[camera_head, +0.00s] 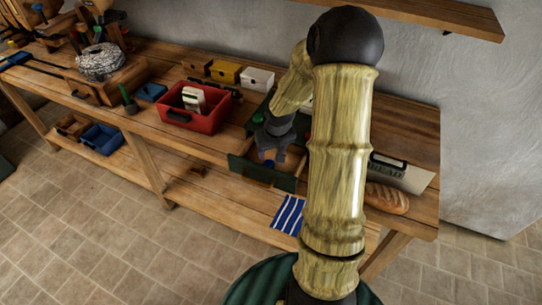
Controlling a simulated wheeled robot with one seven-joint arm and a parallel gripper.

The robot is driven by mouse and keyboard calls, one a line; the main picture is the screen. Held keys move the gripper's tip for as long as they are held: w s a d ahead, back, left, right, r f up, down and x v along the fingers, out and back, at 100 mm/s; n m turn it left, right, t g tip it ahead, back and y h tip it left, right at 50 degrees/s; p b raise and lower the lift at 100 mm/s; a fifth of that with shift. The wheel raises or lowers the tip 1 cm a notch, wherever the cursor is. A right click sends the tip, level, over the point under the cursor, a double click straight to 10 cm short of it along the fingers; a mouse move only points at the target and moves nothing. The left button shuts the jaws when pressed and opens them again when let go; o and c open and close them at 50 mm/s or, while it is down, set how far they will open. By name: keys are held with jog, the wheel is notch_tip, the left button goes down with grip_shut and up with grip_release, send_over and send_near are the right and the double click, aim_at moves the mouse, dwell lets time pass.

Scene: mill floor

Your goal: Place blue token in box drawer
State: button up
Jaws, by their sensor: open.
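The dark green box (258,104) stands on the workbench, mostly hidden behind my arm. Its drawer (262,173) is pulled out toward the bench's front edge, and its front panel faces me. My gripper (270,158) points down over the open drawer, with its fingers apart. A small bluish spot (268,164) shows just below the fingertips, apparently inside the drawer. It may be the blue token, but it is too small to be sure, and I cannot tell whether it touches a finger.
A red crate (178,124) with a white item stands left of the drawer. Yellow (226,72) and white (257,79) boxes stand behind. A blue-striped cloth (288,214) lies in front, below. Bread (386,198) lies to the right. A wall shelf (430,14) hangs above.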

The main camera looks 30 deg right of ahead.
jog(key=v, duration=0.4)
jog(key=shift+a, duration=0.15)
dwell(0.4)
